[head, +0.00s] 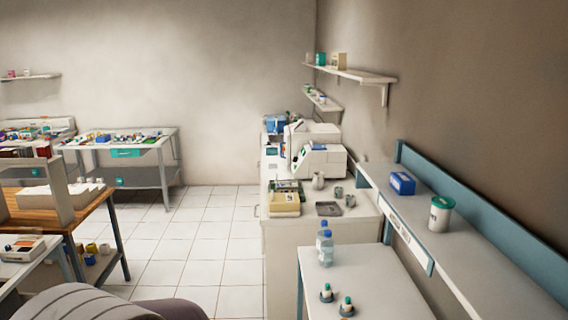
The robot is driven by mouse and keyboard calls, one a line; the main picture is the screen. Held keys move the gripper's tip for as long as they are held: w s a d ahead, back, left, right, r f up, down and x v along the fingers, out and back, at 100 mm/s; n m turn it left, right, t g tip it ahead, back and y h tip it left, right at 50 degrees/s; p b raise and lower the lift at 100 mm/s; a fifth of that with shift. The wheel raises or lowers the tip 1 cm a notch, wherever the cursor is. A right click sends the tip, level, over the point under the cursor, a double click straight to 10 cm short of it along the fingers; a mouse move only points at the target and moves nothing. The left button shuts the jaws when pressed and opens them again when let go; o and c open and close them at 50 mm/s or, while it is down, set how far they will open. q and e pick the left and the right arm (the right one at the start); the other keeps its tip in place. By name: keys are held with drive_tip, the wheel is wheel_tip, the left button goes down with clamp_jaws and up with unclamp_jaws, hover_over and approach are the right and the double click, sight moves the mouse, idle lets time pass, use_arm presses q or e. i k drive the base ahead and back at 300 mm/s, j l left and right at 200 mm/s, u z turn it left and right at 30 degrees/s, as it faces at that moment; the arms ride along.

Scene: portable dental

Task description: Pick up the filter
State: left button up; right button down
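I cannot tell which thing in the head view is the filter; nothing there is clearly one. Small items with dark bases and green tops stand on the near white table, one of them a small bottle-like item (326,293) and another just right of it (347,307). Neither of my grippers is in view.
A wooden table (95,210) stands left. Tiled floor (215,225) is open between. A grey rounded shape (90,303) fills the bottom left.

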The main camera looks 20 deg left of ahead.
sight(327, 290)
drive_tip(key=u, duration=5.25)
drive_tip(key=z, duration=1.65)
drive_tip(key=i+l+z, duration=0.15)
drive_tip(key=i+z, duration=0.25)
drive_tip(key=i+l+z, duration=0.15)
drive_tip(key=z, duration=0.3)
drive_tip(key=i+z, duration=0.4)
drive_tip(key=i+j+z, duration=0.15)
drive_tip(key=z, duration=0.25)
drive_tip(key=i+l+z, duration=0.1)
drive_tip(key=i+z, duration=0.2)
drive_tip(key=i, duration=0.45)
drive_tip(key=i+z, duration=0.25)
drive_tip(key=i, duration=0.55)
drive_tip(key=i+z, duration=0.2)
drive_tip(key=z, duration=0.25)
drive_tip(key=i+j+z, duration=0.1)
drive_tip(key=z, duration=0.35)
drive_tip(key=i+j+z, duration=0.15)
drive_tip(key=z, duration=0.3)
drive_tip(key=i+j+z, duration=0.15)
drive_tip(key=z, duration=0.3)
drive_tip(key=i+j+z, duration=0.1)
drive_tip(key=j+z, duration=0.2)
drive_tip(key=z, duration=0.15)
drive_tip(key=j+z, duration=0.25)
drive_tip(key=z, duration=1.15)
drive_tip(key=i+j, duration=0.05)
